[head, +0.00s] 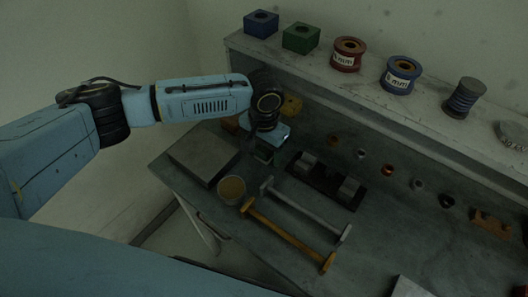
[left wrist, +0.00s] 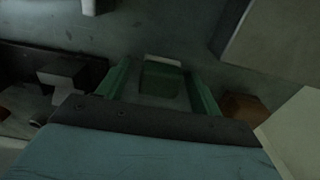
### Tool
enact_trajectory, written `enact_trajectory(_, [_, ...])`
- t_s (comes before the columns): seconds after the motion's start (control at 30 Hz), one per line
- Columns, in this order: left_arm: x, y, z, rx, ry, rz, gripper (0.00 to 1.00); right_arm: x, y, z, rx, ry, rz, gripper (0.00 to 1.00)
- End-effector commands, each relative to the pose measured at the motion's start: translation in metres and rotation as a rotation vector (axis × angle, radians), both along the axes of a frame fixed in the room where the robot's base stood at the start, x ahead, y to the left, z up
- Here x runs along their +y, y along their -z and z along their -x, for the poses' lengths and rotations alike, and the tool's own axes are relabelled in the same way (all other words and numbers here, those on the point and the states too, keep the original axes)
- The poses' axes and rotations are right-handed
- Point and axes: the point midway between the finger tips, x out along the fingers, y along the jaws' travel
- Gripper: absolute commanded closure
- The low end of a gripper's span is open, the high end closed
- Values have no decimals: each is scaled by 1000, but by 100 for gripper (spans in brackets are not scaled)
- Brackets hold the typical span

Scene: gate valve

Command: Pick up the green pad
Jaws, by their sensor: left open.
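My left gripper (head: 266,153) points down over the workbench near its back left, with my arm coming in from the left. In the left wrist view my left gripper (left wrist: 160,88) is open, with a green finger on each side. A small green block, which looks like the green pad (left wrist: 162,78), shows between the fingers with a gap on each side. I cannot tell whether the fingers are level with it or still above it. In the head view the gripper mostly hides this spot. My right gripper is not in view.
A grey flat box (head: 203,153) and a round cup (head: 231,189) stand close by. A black tray (head: 325,182) is to the right. A shelf above holds a green block (head: 301,38) and several spools.

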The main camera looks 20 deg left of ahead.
Motion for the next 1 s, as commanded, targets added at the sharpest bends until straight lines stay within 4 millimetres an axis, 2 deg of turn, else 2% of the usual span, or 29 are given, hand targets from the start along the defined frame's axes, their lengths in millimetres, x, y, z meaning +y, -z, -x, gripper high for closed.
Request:
enact_trajectory(0.1, [0, 0, 0, 0, 0, 0, 37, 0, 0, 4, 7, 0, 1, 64])
enact_trajectory(0.47, [0, -1, 0, 0, 0, 0, 84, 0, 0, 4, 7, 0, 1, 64])
enact_trajectory(0.77, [0, -8, -1, -2, 0, 2, 84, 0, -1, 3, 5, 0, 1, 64])
enact_trajectory(1.0, [0, -52, -1, -3, 1, 2, 84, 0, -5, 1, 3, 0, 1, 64])
